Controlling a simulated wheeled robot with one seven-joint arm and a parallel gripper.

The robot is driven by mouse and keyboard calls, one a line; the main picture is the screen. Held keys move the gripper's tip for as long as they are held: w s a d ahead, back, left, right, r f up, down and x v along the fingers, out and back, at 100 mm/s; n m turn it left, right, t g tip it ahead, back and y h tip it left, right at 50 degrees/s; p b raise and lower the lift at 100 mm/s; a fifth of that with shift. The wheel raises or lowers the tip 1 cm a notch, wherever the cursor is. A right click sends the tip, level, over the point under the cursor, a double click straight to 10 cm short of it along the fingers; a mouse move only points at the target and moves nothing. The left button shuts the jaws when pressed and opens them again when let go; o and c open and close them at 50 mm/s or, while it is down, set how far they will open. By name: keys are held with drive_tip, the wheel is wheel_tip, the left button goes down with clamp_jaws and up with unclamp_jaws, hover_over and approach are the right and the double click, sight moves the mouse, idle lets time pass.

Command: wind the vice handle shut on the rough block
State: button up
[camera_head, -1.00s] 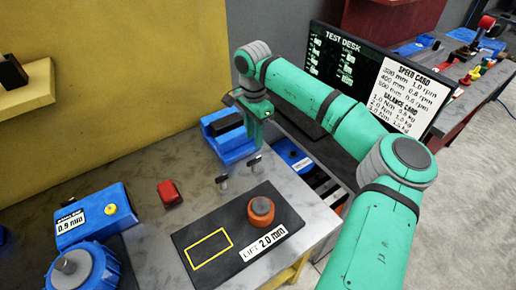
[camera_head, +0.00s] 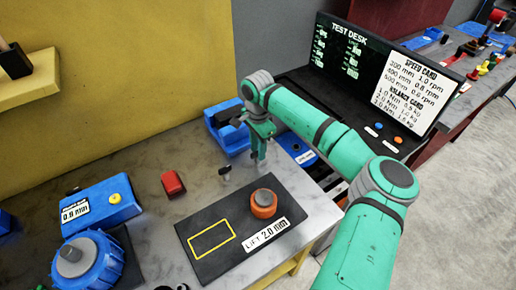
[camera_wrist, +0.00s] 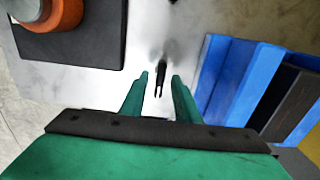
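The blue vice (camera_head: 214,136) stands at the back of the bench against the yellow wall. The dark rough block (camera_head: 228,115) sits at its top. In the wrist view the vice's blue side (camera_wrist: 232,80) and what looks like the block (camera_wrist: 297,105) are at the right. My gripper (camera_head: 258,154) points down just right of the vice. In the wrist view my gripper (camera_wrist: 161,82) is open. A slim dark upright piece, probably the vice handle (camera_wrist: 161,76), shows between its fingertips, apart from both. A small dark peg (camera_head: 224,172) stands left of the gripper.
A black mat (camera_head: 205,265) with an orange knob (camera_head: 263,204) lies in front of the gripper. A red block (camera_head: 173,184), a blue gauge box (camera_head: 100,207) and a round blue device (camera_head: 88,262) are at the left. A screen (camera_head: 380,75) stands behind my arm.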

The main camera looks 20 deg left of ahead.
drive_tip(key=shift+c, duration=0.2)
drive_tip(key=shift+w, duration=0.1)
drive_tip(key=c, duration=0.5)
drive_tip(key=shift+a, duration=0.15)
clamp_jaws()
